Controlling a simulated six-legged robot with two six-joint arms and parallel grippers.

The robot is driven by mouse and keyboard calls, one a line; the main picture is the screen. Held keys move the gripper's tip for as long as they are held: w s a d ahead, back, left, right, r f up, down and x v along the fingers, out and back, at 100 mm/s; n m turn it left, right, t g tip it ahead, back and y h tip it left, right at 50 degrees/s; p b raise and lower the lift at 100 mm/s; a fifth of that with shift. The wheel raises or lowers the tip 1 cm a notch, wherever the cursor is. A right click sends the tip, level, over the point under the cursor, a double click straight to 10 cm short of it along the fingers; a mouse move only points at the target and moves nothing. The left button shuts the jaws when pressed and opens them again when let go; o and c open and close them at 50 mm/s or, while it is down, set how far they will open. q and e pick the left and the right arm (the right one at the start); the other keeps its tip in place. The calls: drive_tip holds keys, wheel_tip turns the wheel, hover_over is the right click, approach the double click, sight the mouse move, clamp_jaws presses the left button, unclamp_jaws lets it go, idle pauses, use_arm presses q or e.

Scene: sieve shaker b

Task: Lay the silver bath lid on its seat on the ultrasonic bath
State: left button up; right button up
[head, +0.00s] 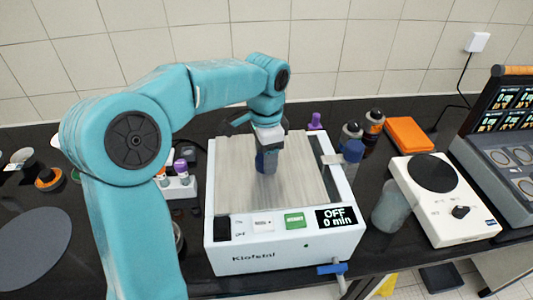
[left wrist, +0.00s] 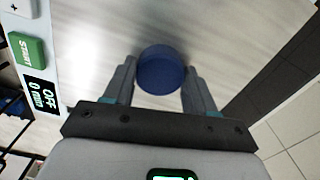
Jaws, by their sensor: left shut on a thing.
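The silver bath lid (head: 303,178) is a flat brushed plate with a round blue knob (head: 266,163). It covers the top opening of the white ultrasonic bath (head: 283,252) in the head view. I cannot tell whether it rests fully on its seat or sits slightly above it. My left gripper (head: 268,150) comes down from above and is shut on the knob. In the left wrist view the knob (left wrist: 162,70) is between the two fingers, with the lid surface (left wrist: 100,40) behind it. The seat is hidden under the lid. My right gripper is not in view.
The bath's front display (head: 337,216) reads OFF, 0 min. A blue drain tap (head: 331,268) sticks out at its front. Bottles (head: 373,124) and an orange box (head: 408,134) stand behind right, a white hotplate-like device (head: 455,215) at right. A grey disc (head: 32,245) lies at left.

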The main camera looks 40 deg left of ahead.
use_arm(q)
drive_tip(key=shift+a, duration=0.1)
drive_tip(key=o, duration=1.5)
drive_tip(key=shift+r, duration=0.1)
wheel_tip(320, 180, up, 7)
drive_tip(key=p, duration=0.6)
drive_tip(key=shift+s, duration=0.1)
